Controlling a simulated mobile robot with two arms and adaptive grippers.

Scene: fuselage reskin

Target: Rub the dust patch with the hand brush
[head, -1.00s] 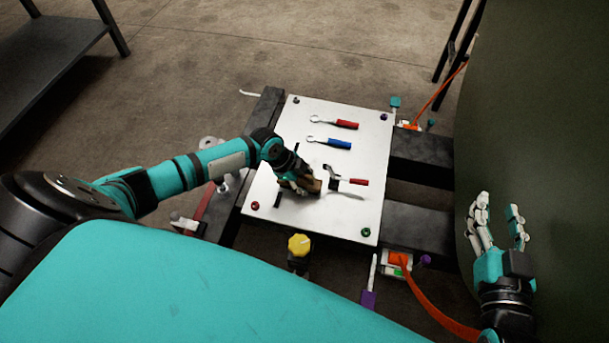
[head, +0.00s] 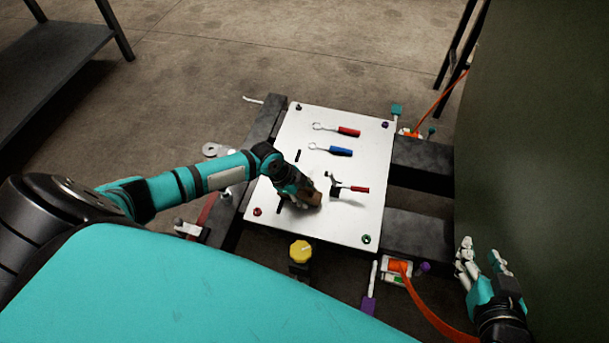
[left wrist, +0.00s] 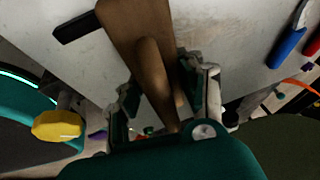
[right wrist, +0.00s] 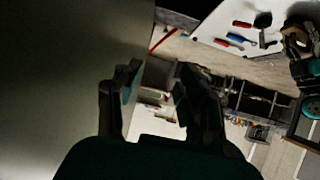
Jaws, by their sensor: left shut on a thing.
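My left gripper (head: 298,192) is shut on the brown hand brush (head: 308,197), low over the lower middle of the white panel (head: 335,222). In the left wrist view the fingers (left wrist: 165,105) close around the brush's handle (left wrist: 152,75), and its broad brown body (left wrist: 140,20) is over the panel. I cannot tell whether the bristles touch the panel. A faint brownish smudge (left wrist: 198,35) shows beside the brush; I cannot tell if it is the dust patch. My right gripper (head: 480,265) is open and empty, beside the dark green curved surface.
Red-handled (head: 348,131) and blue-handled (head: 340,152) tools and another red-handled tool (head: 358,189) lie on the panel. A yellow knob (head: 300,251) stands in front. Dark beams support the panel. The green curved wall (head: 540,150) fills the right side.

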